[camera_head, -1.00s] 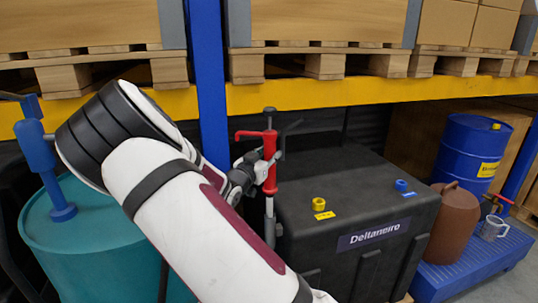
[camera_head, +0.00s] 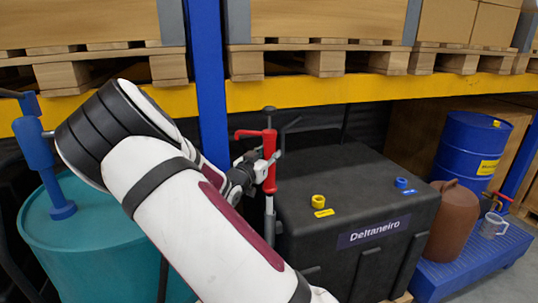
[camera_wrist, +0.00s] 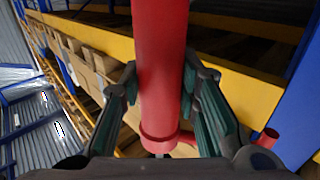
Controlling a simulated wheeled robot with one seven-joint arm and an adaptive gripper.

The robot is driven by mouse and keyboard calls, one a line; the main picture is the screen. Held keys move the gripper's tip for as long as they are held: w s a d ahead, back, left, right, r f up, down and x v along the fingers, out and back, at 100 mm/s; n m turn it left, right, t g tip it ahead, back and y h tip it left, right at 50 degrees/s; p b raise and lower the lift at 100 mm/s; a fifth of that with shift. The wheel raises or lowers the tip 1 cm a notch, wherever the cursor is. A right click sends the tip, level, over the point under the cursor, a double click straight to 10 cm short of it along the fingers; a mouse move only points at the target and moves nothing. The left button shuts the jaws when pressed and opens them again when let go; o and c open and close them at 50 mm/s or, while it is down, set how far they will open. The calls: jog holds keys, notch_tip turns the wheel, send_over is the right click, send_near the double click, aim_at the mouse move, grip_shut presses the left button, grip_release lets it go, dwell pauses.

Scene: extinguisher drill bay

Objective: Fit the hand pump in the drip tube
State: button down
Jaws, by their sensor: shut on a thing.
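The red hand pump (camera_head: 270,160) is upright in my gripper (camera_head: 256,172), in front of the black tank's left rear part in the head view. Its spout points left at the top, and a grey tube hangs below its body. In the wrist view the red pump barrel (camera_wrist: 162,70) stands between the two fingers of my gripper (camera_wrist: 160,95), which are shut on it. The drip tube cannot be made out for certain; the pump's lower end is partly hidden by my arm and the tank edge.
The black Deltaneiro tank (camera_head: 355,195) has a yellow cap (camera_head: 318,202) and a blue cap (camera_head: 401,183). A teal drum (camera_head: 85,245) with a blue pump (camera_head: 40,155) stands left. A blue upright (camera_head: 209,80) and yellow beam (camera_head: 330,93) are close behind. A blue drum (camera_head: 468,145), brown jug (camera_head: 452,220) and metal mug (camera_head: 492,226) stand right.

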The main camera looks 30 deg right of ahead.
aim_at(267, 180)
jog(key=shift+f+b, duration=2)
jog(key=shift+f, duration=2.4)
dwell(3.6)
